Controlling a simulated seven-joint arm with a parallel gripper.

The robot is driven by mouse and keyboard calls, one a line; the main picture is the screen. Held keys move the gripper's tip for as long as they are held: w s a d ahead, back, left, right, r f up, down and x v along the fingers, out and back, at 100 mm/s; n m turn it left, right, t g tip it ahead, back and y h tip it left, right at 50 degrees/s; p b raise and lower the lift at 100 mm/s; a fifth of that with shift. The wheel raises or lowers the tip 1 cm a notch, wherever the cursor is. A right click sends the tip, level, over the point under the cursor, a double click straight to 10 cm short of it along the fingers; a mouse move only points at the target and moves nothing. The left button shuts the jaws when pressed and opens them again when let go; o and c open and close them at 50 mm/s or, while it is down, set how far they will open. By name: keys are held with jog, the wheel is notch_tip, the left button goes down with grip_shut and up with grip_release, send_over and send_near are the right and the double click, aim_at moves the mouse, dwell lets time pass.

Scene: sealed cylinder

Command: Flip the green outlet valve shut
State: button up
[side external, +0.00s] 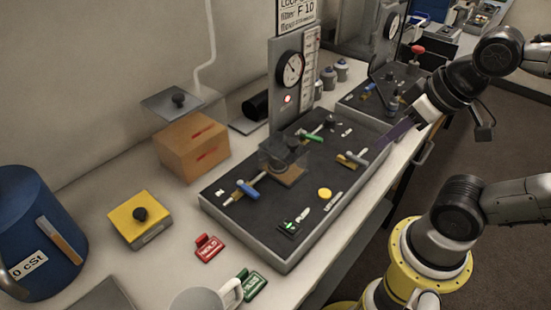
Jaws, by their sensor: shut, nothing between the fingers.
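The dark panel (222,208) lies on the bench with several small valves on it. A green valve handle (311,136) is near its back edge, by the foot of the gauge column; it is too small to tell its exact setting. A blue valve handle (247,190) is at the left part of the panel. A clear cylinder block (285,165) sits between them. My gripper (388,140) is shut and empty at the right edge of the panel, to the right of the green handle and apart from it.
A gauge column (291,72) rises behind the panel. A yellow block (140,218), a cardboard box (192,143), a red tag (208,248), a green tag (251,284) and a mug (200,299) stand left and in front. A second similar panel (372,103) lies behind.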

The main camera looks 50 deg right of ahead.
jog(key=shift+o, duration=1.1)
jog(key=shift+n, duration=0.4)
jog(key=shift+o, duration=1.2)
jog(key=shift+s+r, duration=0.1)
jog(key=shift+s, duration=0.05)
jog(key=shift+o, duration=1.4)
jog(key=r, duration=0.1)
jog(key=w+r+n, duration=0.1)
jog(key=r, duration=0.1)
jog(key=shift+w+r+g, duration=0.15)
jog(key=shift+w+g, duration=0.15)
jog(key=shift+g, duration=0.1)
jog(key=w+d+r+n+g, duration=0.1)
jog(key=w+r+g, duration=0.1)
jog(key=w+r, duration=0.3)
jog(key=g, duration=0.3)
send_over(316, 137)
notch_tip(316, 137, down, 6)
notch_tip(316, 137, down, 13)
grip_shut()
